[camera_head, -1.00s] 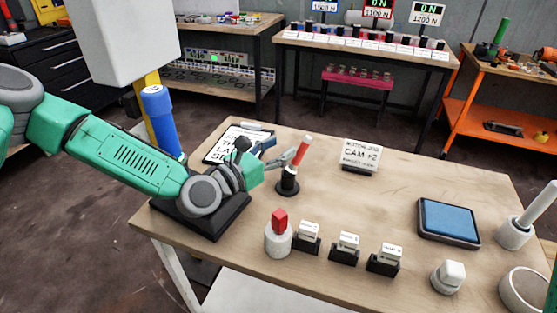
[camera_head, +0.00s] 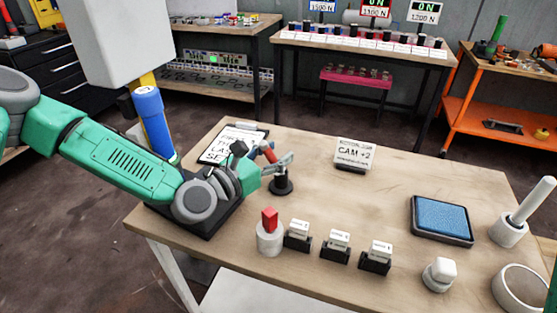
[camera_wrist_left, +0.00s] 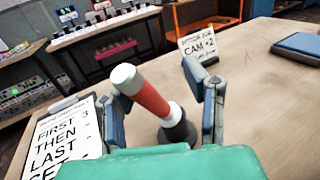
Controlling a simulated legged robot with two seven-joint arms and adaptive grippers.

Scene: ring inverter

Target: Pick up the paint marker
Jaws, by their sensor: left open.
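The paint marker (camera_head: 268,153) is red with a pale end and stands in a round black holder (camera_head: 281,185) on the bench. In the head view it leans left, partly hidden by my left gripper (camera_head: 275,160). In the left wrist view, the marker (camera_wrist_left: 148,95) leans up and left between the two spread fingers of the left gripper (camera_wrist_left: 154,76), with its pale end by the left finger. The gripper is open; I cannot tell whether a finger touches the marker. My right gripper is out of view.
A clipboard (camera_head: 222,140) with a written sheet lies behind the gripper. A CAM +2 sign (camera_head: 354,154) stands to the right. A red block on a white holder (camera_head: 270,235) and several labelled blocks line the front. The blue pad (camera_head: 441,218) is at right; the middle is clear.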

